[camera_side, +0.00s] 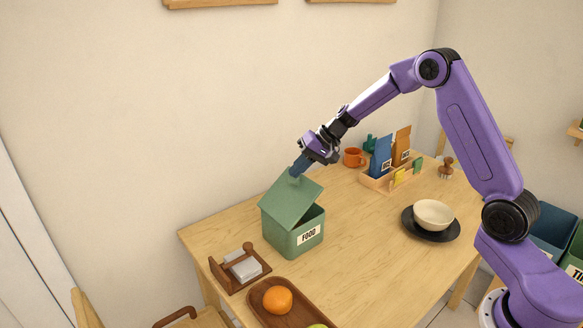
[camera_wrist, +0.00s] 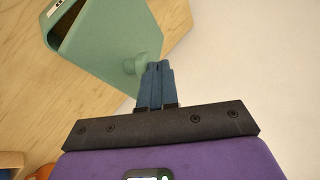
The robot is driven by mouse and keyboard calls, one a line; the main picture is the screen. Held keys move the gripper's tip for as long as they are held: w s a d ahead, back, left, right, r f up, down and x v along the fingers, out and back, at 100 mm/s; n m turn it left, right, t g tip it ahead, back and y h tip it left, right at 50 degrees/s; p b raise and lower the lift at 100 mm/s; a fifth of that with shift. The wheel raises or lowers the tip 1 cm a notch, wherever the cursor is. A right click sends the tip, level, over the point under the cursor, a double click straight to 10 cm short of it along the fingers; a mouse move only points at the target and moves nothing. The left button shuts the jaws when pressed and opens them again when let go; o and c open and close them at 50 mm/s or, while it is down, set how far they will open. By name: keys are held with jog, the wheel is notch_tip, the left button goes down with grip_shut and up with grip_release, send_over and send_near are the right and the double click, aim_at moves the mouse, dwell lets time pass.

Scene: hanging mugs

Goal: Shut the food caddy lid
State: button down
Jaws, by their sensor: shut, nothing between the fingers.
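The green food caddy (camera_side: 296,236), with a white FOOD label, stands on the table near its left end. Its lid (camera_side: 291,203) is partly open, tilted up, with a dark gap showing toward the label side. The lid also fills the upper left of the wrist view (camera_wrist: 105,45), with a small round knob (camera_wrist: 143,64) on it. My gripper (camera_side: 295,172) is shut and empty at the lid's upper edge. In the wrist view its blue fingertips (camera_wrist: 158,66) are right beside the knob; I cannot tell whether they touch it.
A napkin holder (camera_side: 240,267) and a wooden tray with an orange (camera_side: 277,299) stand in front of the caddy. A cream bowl on a dark plate (camera_side: 432,216) is to the right. An orange mug (camera_side: 353,157) and a packet rack (camera_side: 378,184) are behind. The wall is close behind.

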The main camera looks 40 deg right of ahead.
aim_at(301, 183)
jog(key=d+f+m+y, duration=0.1)
jog(key=d+f+y, duration=0.3)
jog(key=d+f, duration=0.1)
jog(key=shift+t+y, duration=0.3)
jog(key=shift+y, duration=0.1)
jog(key=shift+r, duration=0.1)
